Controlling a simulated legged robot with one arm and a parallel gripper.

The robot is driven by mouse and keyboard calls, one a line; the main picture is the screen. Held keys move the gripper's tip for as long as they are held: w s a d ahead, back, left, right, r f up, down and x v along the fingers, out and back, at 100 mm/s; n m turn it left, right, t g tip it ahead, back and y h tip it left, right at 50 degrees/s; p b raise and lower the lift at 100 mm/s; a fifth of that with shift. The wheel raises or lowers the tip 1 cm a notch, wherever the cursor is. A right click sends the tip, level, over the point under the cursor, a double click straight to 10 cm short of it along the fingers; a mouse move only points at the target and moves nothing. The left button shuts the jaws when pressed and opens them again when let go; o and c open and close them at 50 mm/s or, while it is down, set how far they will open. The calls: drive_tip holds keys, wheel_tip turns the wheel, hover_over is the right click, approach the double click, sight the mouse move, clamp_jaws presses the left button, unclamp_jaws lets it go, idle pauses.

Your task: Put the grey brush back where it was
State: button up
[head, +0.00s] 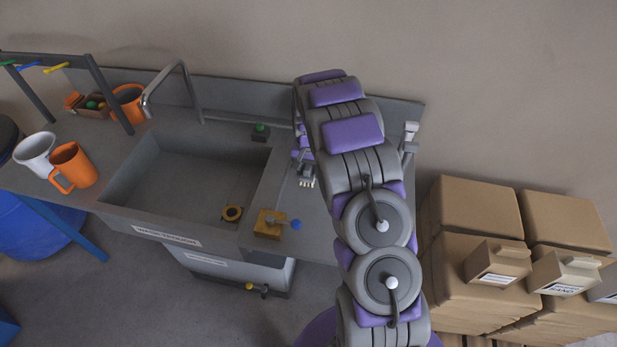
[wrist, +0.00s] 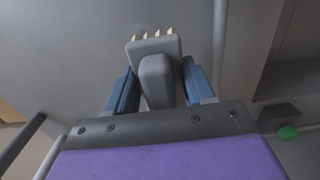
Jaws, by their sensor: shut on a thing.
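The grey brush (wrist: 155,60) is between the two blue fingers of my gripper (wrist: 152,88) in the wrist view. Its pale bristle tips show at its far end. In the head view the brush (head: 307,171) shows small, with pale bristles pointing down, above the counter strip right of the sink. My gripper (head: 305,155) there is mostly hidden behind my arm. I cannot tell whether the brush touches the counter.
The sink basin (head: 185,180) is left of the brush. A brass block with a blue-knobbed lever (head: 269,224) sits on the counter's front edge. A green-topped block (head: 260,132) is at the back. Orange mugs (head: 72,167) stand at left. Cardboard boxes (head: 478,215) are stacked at right.

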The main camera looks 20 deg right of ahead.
wheel_tip(320, 180, down, 3)
drive_tip(key=shift+f+b, duration=0.1)
drive_tip(key=shift+b, duration=0.3)
drive_tip(key=shift+d+f, duration=0.1)
drive_tip(key=shift+f, duration=0.1)
drive_tip(key=shift+d+r, duration=0.1)
drive_tip(key=shift+d, duration=0.05)
drive_tip(key=o, duration=1)
drive_tip(key=shift+a, duration=0.25)
drive_tip(key=shift+d, duration=0.1)
